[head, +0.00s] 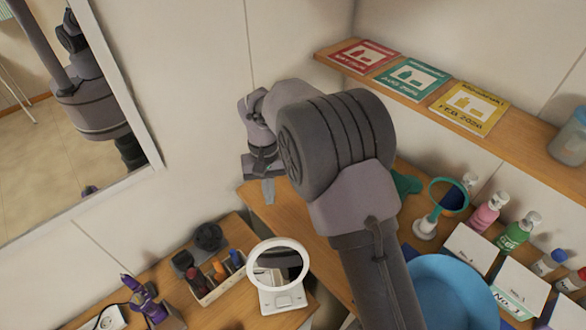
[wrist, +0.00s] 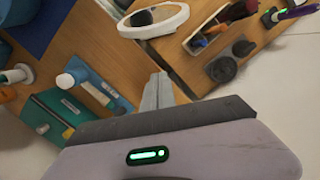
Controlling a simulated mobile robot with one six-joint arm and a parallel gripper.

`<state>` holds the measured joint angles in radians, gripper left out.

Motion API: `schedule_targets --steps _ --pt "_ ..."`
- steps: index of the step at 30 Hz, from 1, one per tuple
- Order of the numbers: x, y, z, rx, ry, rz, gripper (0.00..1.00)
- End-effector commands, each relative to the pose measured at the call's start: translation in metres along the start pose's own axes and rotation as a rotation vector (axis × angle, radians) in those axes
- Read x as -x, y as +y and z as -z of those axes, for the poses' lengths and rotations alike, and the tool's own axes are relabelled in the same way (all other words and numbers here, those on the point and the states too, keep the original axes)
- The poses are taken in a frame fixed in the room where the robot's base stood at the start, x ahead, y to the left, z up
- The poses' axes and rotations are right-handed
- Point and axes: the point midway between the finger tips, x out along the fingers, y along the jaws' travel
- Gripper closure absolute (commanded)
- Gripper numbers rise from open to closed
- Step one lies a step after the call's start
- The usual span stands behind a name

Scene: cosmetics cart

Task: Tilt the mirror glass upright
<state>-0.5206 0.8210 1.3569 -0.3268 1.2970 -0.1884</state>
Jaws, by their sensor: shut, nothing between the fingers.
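The mirror glass (head: 279,264) is round, in a white ring frame above a white base (head: 282,299), on the lower wooden surface in the head view. It leans back and faces partly upward; its exact angle is hard to tell.
An organizer (head: 218,285) with several cosmetics stands left of the mirror. A teal-ringed stand (head: 424,228), a blue bowl (head: 445,290) and bottles (head: 487,212) are on the right. A shelf (head: 402,88) with cards is above. A wall mirror (head: 147,135) hangs at left.

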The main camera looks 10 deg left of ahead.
Motion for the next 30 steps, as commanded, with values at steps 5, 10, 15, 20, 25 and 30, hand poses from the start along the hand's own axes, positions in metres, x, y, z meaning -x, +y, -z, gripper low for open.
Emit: schedule_targets --steps 5,10,15,20,25,30 --pt "-0.023 -0.005 0.003 0.015 -0.015 -0.009 1.0" --pt "-0.059 -0.004 0.002 0.013 -0.016 -0.008 1.0" --pt "-0.096 -0.004 0.001 0.013 -0.016 -0.008 1.0" --pt "-0.103 -0.004 -0.013 0.013 -0.011 -0.007 1.0" --pt "-0.097 -0.003 -0.032 0.012 -0.012 -0.007 1.0" --pt "-0.095 -0.003 -0.036 0.012 -0.011 -0.007 1.0"
